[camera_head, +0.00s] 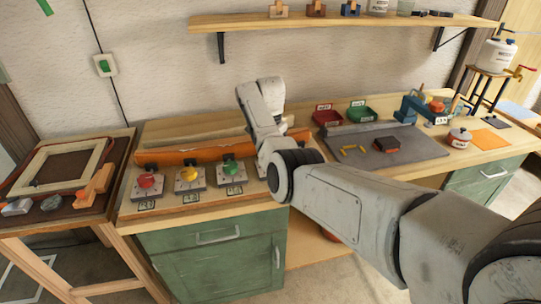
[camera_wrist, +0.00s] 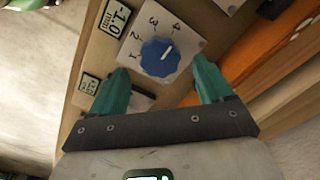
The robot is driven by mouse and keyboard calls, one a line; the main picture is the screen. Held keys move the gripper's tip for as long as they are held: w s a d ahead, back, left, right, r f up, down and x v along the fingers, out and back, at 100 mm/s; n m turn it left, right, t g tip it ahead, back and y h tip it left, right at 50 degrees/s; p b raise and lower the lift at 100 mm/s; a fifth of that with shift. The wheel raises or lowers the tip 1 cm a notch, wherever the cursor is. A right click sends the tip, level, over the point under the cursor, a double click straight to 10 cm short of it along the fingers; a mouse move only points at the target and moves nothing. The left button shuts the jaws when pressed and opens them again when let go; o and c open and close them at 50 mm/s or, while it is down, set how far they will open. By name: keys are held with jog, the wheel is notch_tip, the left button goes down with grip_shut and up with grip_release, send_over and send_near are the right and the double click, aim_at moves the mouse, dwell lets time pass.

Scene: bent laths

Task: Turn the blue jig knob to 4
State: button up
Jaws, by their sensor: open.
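The blue jig knob (camera_wrist: 157,58) sits on a white plate (camera_wrist: 188,44) printed with the digits 1 to 4 in the wrist view. The white line on the knob slants to the upper right, roughly toward the 4 side; I cannot tell whether it lines up exactly with the 4. My gripper (camera_wrist: 160,64) is open, its teal fingertips on either side of the knob with gaps to it. In the head view my arm hides the gripper and the blue knob.
Red (camera_head: 146,180), yellow (camera_head: 188,174) and green (camera_head: 231,168) knobs stand in a row on the bench, left of my arm. An orange bent lath (camera_head: 180,156) lies behind them. A grey mat (camera_head: 415,140) with small items lies to the right. A shelf (camera_head: 330,20) runs above.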

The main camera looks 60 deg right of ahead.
notch_tip(320, 180, up, 8)
jog(key=shift+f+b, duration=0.15)
jog(key=shift+b, duration=0.3)
dwell(0.4)
